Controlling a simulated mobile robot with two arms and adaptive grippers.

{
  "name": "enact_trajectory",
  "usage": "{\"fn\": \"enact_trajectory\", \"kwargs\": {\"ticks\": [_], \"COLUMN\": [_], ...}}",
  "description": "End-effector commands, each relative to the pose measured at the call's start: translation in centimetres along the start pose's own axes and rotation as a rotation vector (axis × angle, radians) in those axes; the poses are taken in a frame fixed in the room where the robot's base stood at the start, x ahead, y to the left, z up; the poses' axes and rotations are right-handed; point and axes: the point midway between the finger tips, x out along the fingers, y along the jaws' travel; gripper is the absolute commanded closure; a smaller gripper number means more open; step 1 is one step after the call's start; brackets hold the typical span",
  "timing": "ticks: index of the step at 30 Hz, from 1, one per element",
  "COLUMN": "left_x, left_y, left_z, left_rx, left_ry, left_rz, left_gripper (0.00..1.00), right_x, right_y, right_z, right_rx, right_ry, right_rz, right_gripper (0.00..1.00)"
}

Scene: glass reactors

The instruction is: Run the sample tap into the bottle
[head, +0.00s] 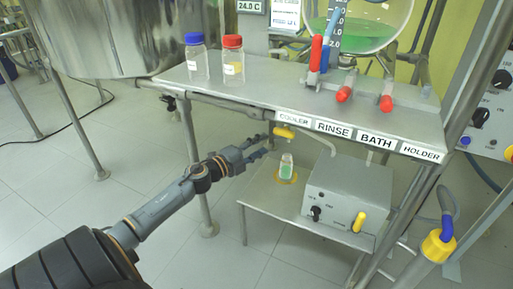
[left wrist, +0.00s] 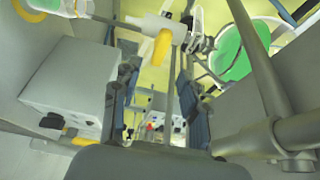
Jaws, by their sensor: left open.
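The sample tap (head: 284,132) shows as a yellow handle under the front edge of the upper shelf. In the left wrist view its yellow handle (left wrist: 162,46) is on a pale body beyond my fingertips. A small clear bottle (head: 286,167) with green in or on it stands upright on a yellow ring on the lower shelf, below the tap. It seems partly visible at the wrist view's top left (left wrist: 48,5). My left gripper (head: 262,148) is open and empty, left of the tap, seemingly apart from it. Whether liquid flows cannot be told. My right gripper is out of view.
A grey control box (head: 348,191) with a yellow knob sits right of the bottle. The upper shelf (head: 270,85) holds a blue-capped bottle (head: 196,58), a red-capped bottle (head: 233,60) and red-handled valves. The floor at left is mostly clear.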

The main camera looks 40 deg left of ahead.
Motion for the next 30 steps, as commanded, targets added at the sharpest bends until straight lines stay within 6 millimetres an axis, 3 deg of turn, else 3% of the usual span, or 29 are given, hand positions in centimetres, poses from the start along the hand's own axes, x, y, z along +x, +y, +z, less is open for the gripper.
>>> {"fn": "enact_trajectory", "kwargs": {"ticks": [6,23,26,29,30], "left_x": [-1.2,-1.3,-1.2,-1.4,-1.5], "left_y": [0.0,0.0,0.1,0.4,0.2], "left_z": [0.0,-0.1,-1.6,-5.8,-8.2], "left_rx": [0.002,0.0,-0.029,-0.114,-0.165], "left_ry": [0.001,0.002,0.03,0.11,0.157], "left_rz": [0.0,0.0,-0.007,-0.028,-0.044], "left_gripper": [0.57,0.57,0.57,0.57,0.57], "right_x": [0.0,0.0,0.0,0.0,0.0], "right_y": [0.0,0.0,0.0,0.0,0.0], "right_z": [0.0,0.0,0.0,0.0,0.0], "right_rx": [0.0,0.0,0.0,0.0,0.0], "right_ry": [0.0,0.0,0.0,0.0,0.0], "right_rz": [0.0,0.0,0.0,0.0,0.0], "right_gripper": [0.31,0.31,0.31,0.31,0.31]}}
